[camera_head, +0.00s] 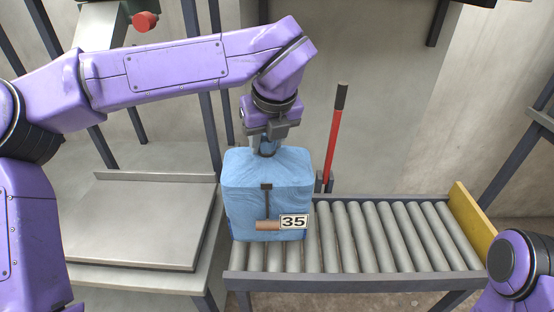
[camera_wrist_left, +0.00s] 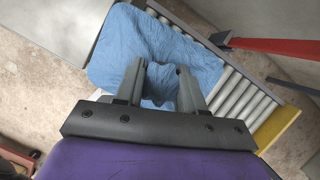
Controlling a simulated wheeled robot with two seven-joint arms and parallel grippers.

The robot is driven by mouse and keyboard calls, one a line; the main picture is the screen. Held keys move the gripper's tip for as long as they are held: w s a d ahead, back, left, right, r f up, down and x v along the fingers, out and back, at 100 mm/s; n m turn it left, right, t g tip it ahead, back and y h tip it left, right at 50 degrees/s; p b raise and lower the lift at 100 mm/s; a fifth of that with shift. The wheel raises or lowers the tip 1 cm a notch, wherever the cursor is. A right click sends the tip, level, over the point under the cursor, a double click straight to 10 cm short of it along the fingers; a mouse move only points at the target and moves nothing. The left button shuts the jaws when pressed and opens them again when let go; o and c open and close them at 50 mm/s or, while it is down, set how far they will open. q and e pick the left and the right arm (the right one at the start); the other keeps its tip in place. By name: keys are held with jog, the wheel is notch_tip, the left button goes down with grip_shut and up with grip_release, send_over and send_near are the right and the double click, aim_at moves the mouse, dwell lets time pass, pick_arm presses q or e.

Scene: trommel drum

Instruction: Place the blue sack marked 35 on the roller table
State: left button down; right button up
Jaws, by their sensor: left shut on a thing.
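The blue sack (camera_head: 266,180) marked 35 hangs upright below my left gripper (camera_head: 266,150) in the head view, in front of the left part of the roller table (camera_head: 390,287). My left gripper is shut on the sack's gathered top. In the left wrist view the fingers of my left gripper (camera_wrist_left: 162,85) close on the blue sack (camera_wrist_left: 120,45), with rollers showing beyond it. I cannot tell whether the sack's bottom touches the rollers. My right gripper is out of view; only part of my right arm shows at the lower right.
A flat metal tray table (camera_head: 140,225) stands left of the roller table. A red-handled tool (camera_head: 335,135) stands upright behind the rollers. A yellow end board (camera_head: 470,220) closes the right end. The rollers (camera_head: 400,235) right of the sack are bare.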

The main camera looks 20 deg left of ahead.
aim_at(278, 152)
pick_arm(q)
jog(key=shift+w+d+f, duration=0.35)
jog(key=shift+d+f, duration=0.05)
jog(key=shift+f, duration=0.25)
jog(key=shift+w+d+f, duration=0.3)
jog(key=shift+d+f, duration=0.1)
jog(key=shift+f, duration=0.2)
jog(key=shift+w+f, duration=0.1)
jog(key=shift+f, duration=1.45)
jog(key=shift+f+b, duration=0.15)
jog(key=shift+b, duration=0.2)
jog(key=c, duration=0.7)
grip_release()
jog(key=shift+d+r, duration=0.1)
jog(key=shift+r, duration=0.4)
jog(key=v, duration=0.3)
jog(key=p+v, duration=0.1)
jog(key=v, duration=0.7)
jog(key=shift+s+r+p, duration=0.1)
jog(key=shift+s+p, duration=0.2)
jog(key=shift+p, duration=0.05)
